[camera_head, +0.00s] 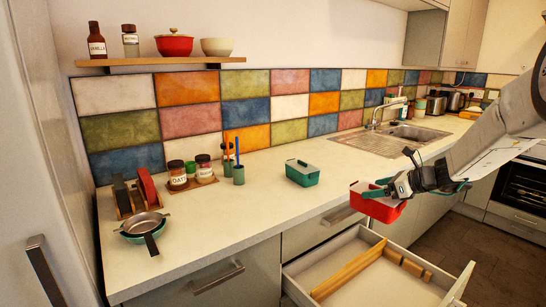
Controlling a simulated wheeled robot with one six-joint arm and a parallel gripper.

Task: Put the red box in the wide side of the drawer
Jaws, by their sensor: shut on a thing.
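The red box (382,209) hangs in the air at the right, in front of the counter edge and above the back right of the open drawer. My gripper (384,189) is shut on its upper part, and the arm reaches in from the right. The fingers cover part of the box's top. The drawer (292,272) is pulled out below the counter. A long wooden divider (348,272) splits it lengthwise, and short wooden pieces (412,267) lie to the right of it. The drawer floor I can see on both sides of the divider is otherwise bare. The drawer's front end is cut off by the frame.
A green box (302,174) sits on the counter near the drawer. A pan (143,225), jars (177,175) and a green cup with utensils (238,174) stand further left. A sink (395,138) lies behind my gripper. The counter's front middle is clear.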

